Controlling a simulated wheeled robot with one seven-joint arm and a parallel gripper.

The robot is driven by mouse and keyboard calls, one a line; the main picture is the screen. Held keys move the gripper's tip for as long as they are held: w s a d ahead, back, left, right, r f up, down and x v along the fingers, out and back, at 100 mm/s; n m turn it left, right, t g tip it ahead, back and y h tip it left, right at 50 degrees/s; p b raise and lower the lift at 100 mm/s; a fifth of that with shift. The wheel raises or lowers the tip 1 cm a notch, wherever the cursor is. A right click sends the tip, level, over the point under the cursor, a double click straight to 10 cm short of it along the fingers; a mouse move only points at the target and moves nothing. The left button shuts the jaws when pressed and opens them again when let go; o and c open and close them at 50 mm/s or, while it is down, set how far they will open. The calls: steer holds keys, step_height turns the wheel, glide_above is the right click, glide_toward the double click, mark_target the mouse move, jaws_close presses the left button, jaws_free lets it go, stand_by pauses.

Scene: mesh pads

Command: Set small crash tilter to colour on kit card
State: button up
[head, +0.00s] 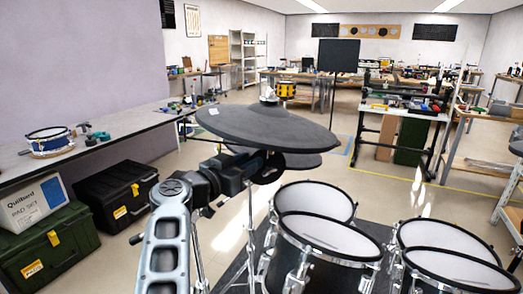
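A large dark grey cymbal pad (300,128) is tilted on its stand in the middle of the head view, with a small fitting (268,95) on top. A second dark pad (306,161) shows partly below it. I cannot tell which is the small crash. No tilter or its colour marking can be made out; the area under the upper pad is largely covered by my arm. My gripper (268,168) is just under the upper pad, its fingers not clearly visible. A blank dark panel (338,55) stands behind the kit; I cannot tell whether it is the kit card.
White-headed drums (318,232) fill the lower right. A bench (120,128) with a blue snare (49,139) and tools runs along the left. Below are black (118,190) and green (45,250) cases and a box (35,203). Workbenches (400,112) stand behind.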

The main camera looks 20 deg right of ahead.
mark_target(264, 155)
steer(key=shift+x, duration=3.5)
steer(key=c, duration=0.6)
steer(key=shift+s, duration=0.1)
jaws_close()
steer(key=shift+f, duration=0.1)
